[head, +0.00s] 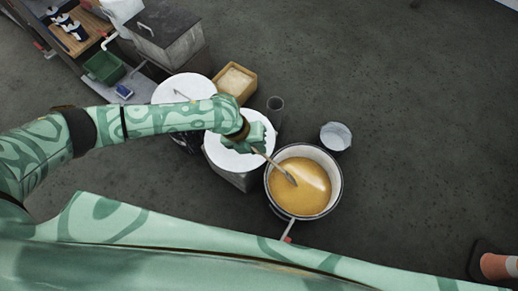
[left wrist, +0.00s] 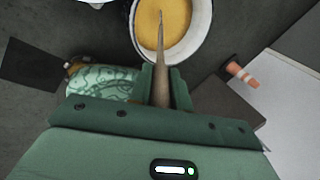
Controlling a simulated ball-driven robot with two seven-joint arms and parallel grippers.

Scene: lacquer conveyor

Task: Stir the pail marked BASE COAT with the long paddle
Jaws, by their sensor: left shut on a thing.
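The long paddle (head: 272,163) is a thin wooden stick. My left gripper (head: 258,143) is shut on its handle, above a white round lid. The paddle slants down to the right, and its tip is over or in the amber liquid of an open pail (head: 337,178); I cannot tell how deep. The pail has a pale inner wall and dark rim, and no marking on it is readable. In the left wrist view the paddle (left wrist: 161,85) runs from between the jaws of the gripper (left wrist: 160,88) toward the pail (left wrist: 203,30). My right gripper is not in view.
Two white-topped drums (head: 182,88) stand left of the pail. A tan box (head: 235,82), a dark cylinder (head: 275,104) and a small pale bucket (head: 335,136) stand behind. An orange-and-white cone (head: 496,267) is at lower right.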

